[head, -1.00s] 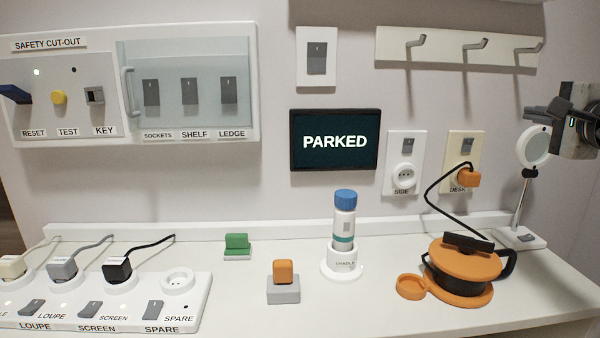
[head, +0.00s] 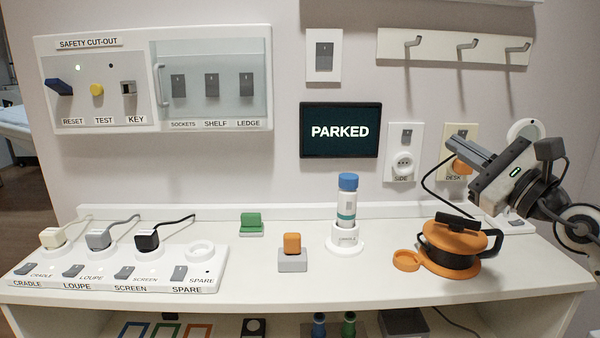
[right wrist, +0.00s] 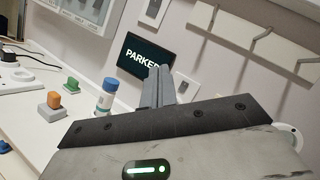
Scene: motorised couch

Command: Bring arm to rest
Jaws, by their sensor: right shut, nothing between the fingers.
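My right gripper (head: 468,152) comes in from the right in the head view, above the orange and black pot and in front of the DESK socket. Its fingers are shut together with nothing between them, and point up and to the left. In the right wrist view the closed fingers (right wrist: 157,88) stand in front of the wall below the screen. The screen (head: 339,130) reads PARKED. My left gripper is not in any view.
The orange and black pot (head: 452,262) stands below the gripper, its black cable rising towards the DESK socket. A blue-capped bottle (head: 346,205) stands in a white cradle. Hooks (head: 465,45) line the wall above. The sockets strip (head: 120,275) lies left. The counter's front middle is clear.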

